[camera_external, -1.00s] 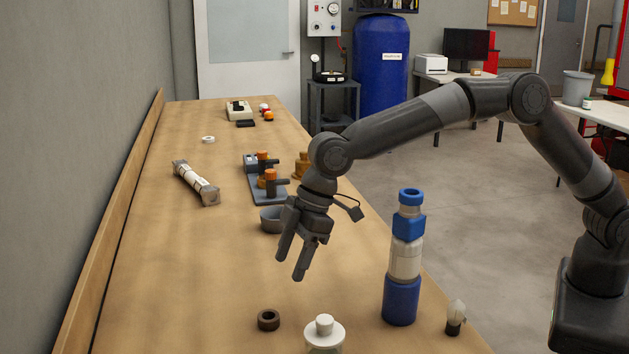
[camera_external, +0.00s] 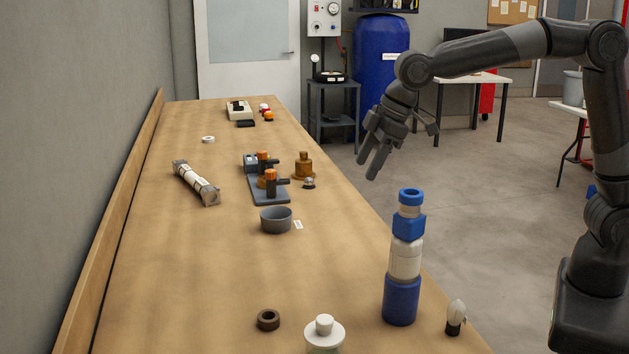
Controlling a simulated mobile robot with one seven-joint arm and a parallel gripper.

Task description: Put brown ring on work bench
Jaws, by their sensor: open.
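The brown ring (camera_external: 268,320) lies flat on the wooden work bench (camera_external: 190,275), near its front end. Nothing covers it. My gripper (camera_external: 374,165) is open and empty, pointing down. It is raised in the air near the bench's right edge, well above, behind and to the right of the ring in the picture.
A white-lidded jar (camera_external: 324,335) stands right of the ring. A blue and white bottle (camera_external: 403,260) and a small bulb-topped item (camera_external: 456,317) stand near the right edge. The bench's left middle is clear.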

